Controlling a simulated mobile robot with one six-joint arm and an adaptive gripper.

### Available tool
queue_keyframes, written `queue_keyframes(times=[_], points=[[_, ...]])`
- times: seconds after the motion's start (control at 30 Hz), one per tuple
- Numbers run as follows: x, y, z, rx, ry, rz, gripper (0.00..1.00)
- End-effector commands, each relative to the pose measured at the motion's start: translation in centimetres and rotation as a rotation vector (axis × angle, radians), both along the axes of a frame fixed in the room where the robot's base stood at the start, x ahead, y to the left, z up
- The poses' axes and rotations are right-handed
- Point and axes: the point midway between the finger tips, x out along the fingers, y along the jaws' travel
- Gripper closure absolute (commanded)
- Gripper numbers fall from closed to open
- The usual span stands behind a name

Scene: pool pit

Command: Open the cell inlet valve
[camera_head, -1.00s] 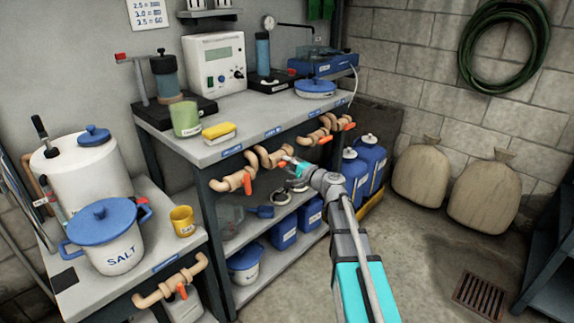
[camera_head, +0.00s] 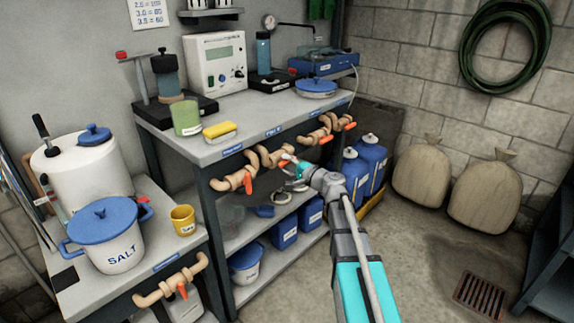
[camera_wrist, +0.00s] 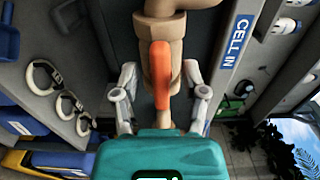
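In the wrist view, a tan pipe valve (camera_wrist: 166,62) with an orange lever (camera_wrist: 161,78) fills the middle, beside a blue "CELL IN" label (camera_wrist: 235,42). The lever lies roughly lengthwise along the pipe stub in this view. My gripper (camera_wrist: 162,110) is open, one finger on each side of the lever and stub, with visible gaps. In the head view my gripper (camera_head: 288,164) is at the bench's front edge, by the second tan valve pipe (camera_head: 270,157) from the left. It partly hides that valve there.
Neighbouring valves with orange levers sit close on the left (camera_head: 236,180) and right (camera_head: 322,134) along the bench edge. Blue canisters (camera_head: 371,160) stand behind my arm.

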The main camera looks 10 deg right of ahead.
Motion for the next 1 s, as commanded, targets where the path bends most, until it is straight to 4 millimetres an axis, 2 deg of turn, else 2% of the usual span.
queue_keyframes(times=[0.27, 0.47, 0.67, 1.0], points=[[0.0, -0.1, 0.0, 0.001, 0.000, -0.002, 0.43], [-0.7, -0.6, 0.0, 0.001, 0.000, -0.004, 0.43], [-2.7, -1.9, 0.0, 0.001, 0.000, -0.004, 0.43], [-7.1, -5.1, 0.0, 0.001, 0.001, -0.004, 0.43]])
